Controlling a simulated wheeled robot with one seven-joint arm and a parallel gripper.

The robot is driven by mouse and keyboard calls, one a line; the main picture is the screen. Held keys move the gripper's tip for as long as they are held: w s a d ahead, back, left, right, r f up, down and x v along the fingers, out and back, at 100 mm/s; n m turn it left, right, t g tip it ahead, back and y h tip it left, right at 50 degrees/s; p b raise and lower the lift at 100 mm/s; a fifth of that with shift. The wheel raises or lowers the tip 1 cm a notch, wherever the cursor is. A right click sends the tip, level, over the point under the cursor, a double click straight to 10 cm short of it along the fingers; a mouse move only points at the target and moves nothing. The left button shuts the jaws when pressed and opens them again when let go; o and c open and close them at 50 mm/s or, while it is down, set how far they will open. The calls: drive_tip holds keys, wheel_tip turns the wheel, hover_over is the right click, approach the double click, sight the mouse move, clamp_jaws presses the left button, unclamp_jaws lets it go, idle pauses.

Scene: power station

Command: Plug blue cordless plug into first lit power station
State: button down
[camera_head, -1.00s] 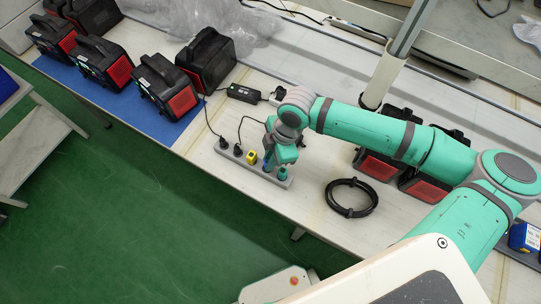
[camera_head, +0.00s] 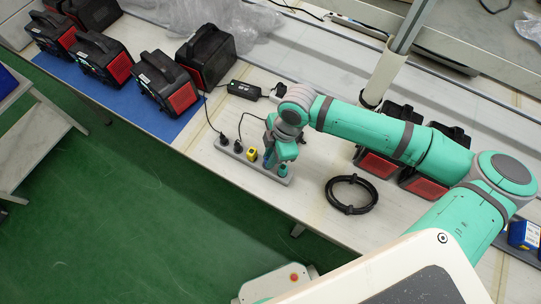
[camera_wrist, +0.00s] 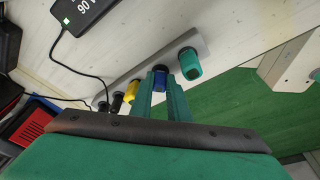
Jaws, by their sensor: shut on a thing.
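The blue plug (camera_wrist: 160,79) stands at the grey power strip (camera_wrist: 185,47) between a yellow plug (camera_wrist: 132,90) and a green plug (camera_wrist: 190,63). My gripper (camera_wrist: 161,92) is shut on the blue plug in the wrist view. In the head view my gripper (camera_head: 270,158) is low over the strip (camera_head: 240,157), hiding much of the blue plug. Whether the plug is still seated in the strip I cannot tell. Several black and red power stations (camera_head: 164,82) stand on a blue mat (camera_head: 140,113) at upper left. I cannot make out which are lit.
Two more power stations (camera_head: 380,166) stand behind my arm. A black cable coil (camera_head: 351,194) lies right of the strip. Black plugs with cords and a black adapter (camera_head: 244,90) are near the strip. Clear plastic wrap (camera_head: 235,22) lies at the back.

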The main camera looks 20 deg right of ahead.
drive_tip(key=c, duration=1.6)
unclamp_jaws()
drive_tip(key=v, duration=1)
drive_tip(key=shift+d+r, duration=0.15)
drive_tip(key=shift+r, duration=0.25)
